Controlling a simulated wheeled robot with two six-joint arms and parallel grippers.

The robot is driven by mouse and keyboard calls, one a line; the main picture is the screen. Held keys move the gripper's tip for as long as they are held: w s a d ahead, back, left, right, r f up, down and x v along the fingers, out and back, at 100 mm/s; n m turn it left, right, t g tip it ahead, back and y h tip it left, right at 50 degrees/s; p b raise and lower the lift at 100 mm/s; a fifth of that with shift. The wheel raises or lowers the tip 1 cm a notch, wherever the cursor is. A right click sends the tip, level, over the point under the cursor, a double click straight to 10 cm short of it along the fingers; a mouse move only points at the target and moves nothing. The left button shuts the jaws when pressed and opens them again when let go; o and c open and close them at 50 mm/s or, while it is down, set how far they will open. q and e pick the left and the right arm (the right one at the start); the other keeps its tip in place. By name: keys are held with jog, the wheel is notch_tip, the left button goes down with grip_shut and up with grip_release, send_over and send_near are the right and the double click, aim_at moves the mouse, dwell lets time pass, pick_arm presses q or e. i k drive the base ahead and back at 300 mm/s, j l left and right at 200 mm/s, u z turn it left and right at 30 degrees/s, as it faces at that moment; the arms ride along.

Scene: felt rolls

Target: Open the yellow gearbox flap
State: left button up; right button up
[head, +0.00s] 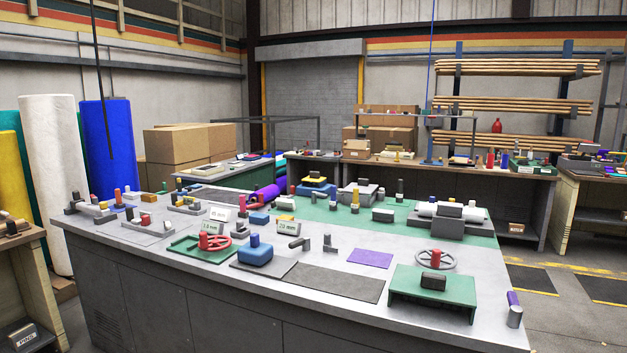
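A smaller yellow-topped block (285,218) lies nearer, beside a white label stand. Neither of my grippers is in view, and nothing is seen touching these things.
A blue block (255,252), a red handwheel (214,241) and several small fittings crowd the top. A dark mat (325,283) is bare. Open floor (570,310) lies to the right.

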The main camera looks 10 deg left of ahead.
aim_at(315, 176)
jog(key=i+l+z, duration=0.3)
jog(key=l+z, duration=0.2)
jog(key=l, duration=0.15)
jog(key=i+l+z, duration=0.95)
jog(key=i+l, duration=0.2)
jog(key=i, duration=0.4)
jog(key=i+l, duration=0.15)
jog(key=i, duration=0.45)
jog(key=i+j+u, duration=0.1)
jog(key=i+u, duration=0.35)
jog(key=i, duration=0.4)
jog(key=i+l+u, duration=0.15)
jog(key=i+u, duration=0.3)
jog(key=i, duration=2.1)
jog(key=i+u, duration=0.2)
jog(key=i, duration=0.35)
jog(key=i+u, duration=0.15)
jog(key=i, duration=0.45)
jog(key=i+l+u, duration=0.2)
jog(key=i, duration=0.35)
jog(key=i+j+u, duration=0.25)
jog(key=u, duration=0.2)
jog(key=i+u, duration=0.95)
jog(key=i+l+u, duration=0.2)
jog(key=u, duration=0.25)
jog(key=i+l, duration=0.05)
jog(key=i, duration=0.05)
